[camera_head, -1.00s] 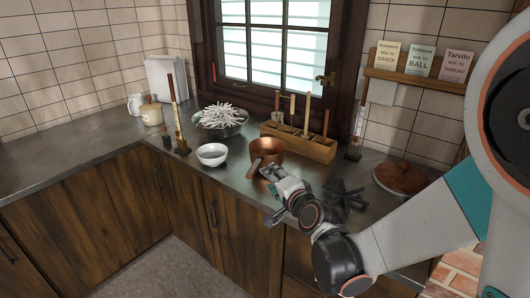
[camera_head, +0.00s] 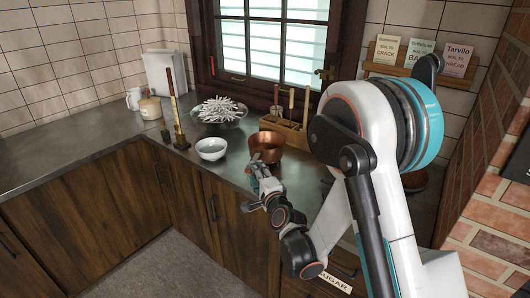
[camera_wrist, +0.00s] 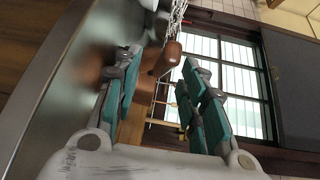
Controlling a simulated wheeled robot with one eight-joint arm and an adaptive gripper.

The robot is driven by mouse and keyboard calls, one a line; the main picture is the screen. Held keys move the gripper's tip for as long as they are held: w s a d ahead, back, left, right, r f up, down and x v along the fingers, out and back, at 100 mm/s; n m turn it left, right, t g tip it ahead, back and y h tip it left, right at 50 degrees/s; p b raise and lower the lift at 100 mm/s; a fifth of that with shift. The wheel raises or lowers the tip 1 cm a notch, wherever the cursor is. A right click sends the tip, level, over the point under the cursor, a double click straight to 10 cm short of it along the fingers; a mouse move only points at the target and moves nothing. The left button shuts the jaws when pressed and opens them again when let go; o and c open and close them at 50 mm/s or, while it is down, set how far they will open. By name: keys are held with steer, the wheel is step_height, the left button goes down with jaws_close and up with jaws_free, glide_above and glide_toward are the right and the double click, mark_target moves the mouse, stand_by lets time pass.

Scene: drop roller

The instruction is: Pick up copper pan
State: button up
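The copper pan (camera_head: 267,146) stands on the grey counter, in front of the wooden rack. My gripper (camera_head: 257,170) is at the front side of the pan, close to its handle, and partly covers that area. In the wrist view my gripper (camera_wrist: 162,62) is open, with its teal fingers spread apart. A brown rounded end, which looks like the pan's handle (camera_wrist: 168,56), shows between or just beyond the fingertips. A blurred copper shape, likely the pan body (camera_wrist: 92,66), is behind the left finger. I cannot tell whether a finger touches the handle.
A white bowl (camera_head: 211,149) stands left of the pan. A bowl of white sticks (camera_head: 220,109) is behind it. A wooden rack with upright handles (camera_head: 285,130) is behind the pan. A tall stand (camera_head: 177,115) is further left. The left counter (camera_head: 60,145) is mostly clear.

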steer(key=shift+r+b+x, duration=0.15)
steer(key=shift+b+x, duration=0.45)
steer(key=shift+x, duration=1.1)
steer(key=shift+r+b+x, duration=0.15)
steer(key=shift+b+x, duration=0.4)
steer(key=shift+x, duration=1.15)
jaws_close()
